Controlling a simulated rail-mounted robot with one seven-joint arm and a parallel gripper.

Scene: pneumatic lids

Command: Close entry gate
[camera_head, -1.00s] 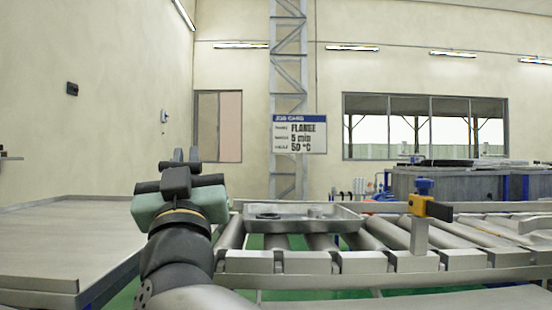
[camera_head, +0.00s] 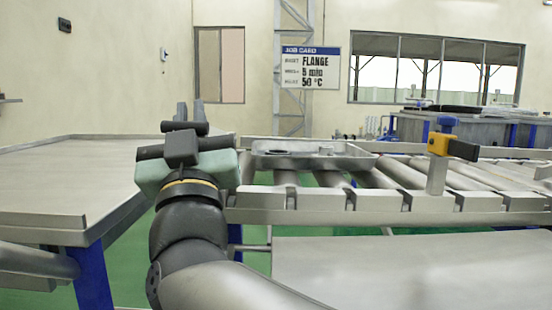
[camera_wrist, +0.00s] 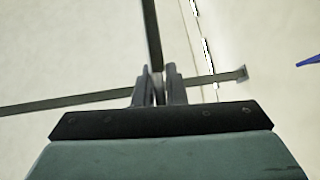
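A post with a blue cap, a yellow block and a black bar (camera_head: 448,150) stands at the near edge of the roller conveyor (camera_head: 340,200). It looks like the entry gate, but I cannot tell for sure. The black bar points to the right, and its far end is free. My gripper (camera_head: 190,112) is to the left of the post, well apart from it, pointing up and touching nothing visible. In the wrist view its two fingers (camera_wrist: 160,85) stand a narrow gap apart with nothing held between them. The wrist view does not show the post.
A metal tray (camera_head: 310,160) with small parts lies on the rollers, between my gripper and the post. A flat metal table (camera_head: 70,190) is at the left. Grey tanks (camera_head: 465,135) stand behind at the right. A job card (camera_head: 311,67) hangs at the back.

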